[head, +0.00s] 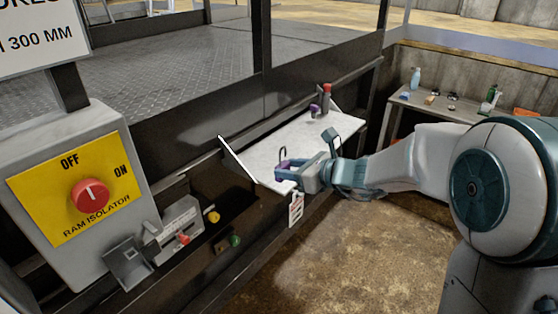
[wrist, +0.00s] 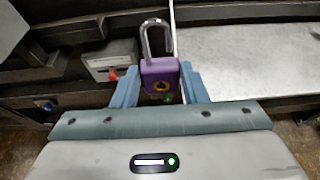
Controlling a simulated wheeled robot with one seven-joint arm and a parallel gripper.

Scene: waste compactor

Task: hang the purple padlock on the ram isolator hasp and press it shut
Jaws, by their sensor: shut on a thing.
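My gripper (head: 303,176) is shut on the purple padlock (head: 284,168), over the near end of the white shelf. In the wrist view the padlock (wrist: 160,75) sits upright between my fingers (wrist: 160,88), with its shackle pointing up. The ram isolator (head: 72,190) is a grey box with a yellow plate and a red knob (head: 90,196), at the left of the head view. Below it is a grey metal bracket (head: 128,262), which may be the hasp. The padlock is well apart from it.
A grey unit with a red part (head: 182,232) is beside the bracket, with yellow (head: 213,217) and green (head: 235,240) items to its right. The white shelf (head: 262,150) holds a red-topped cylinder (head: 327,98) at its far end. A tag (head: 296,208) hangs in front. A bench (head: 400,103) stands behind.

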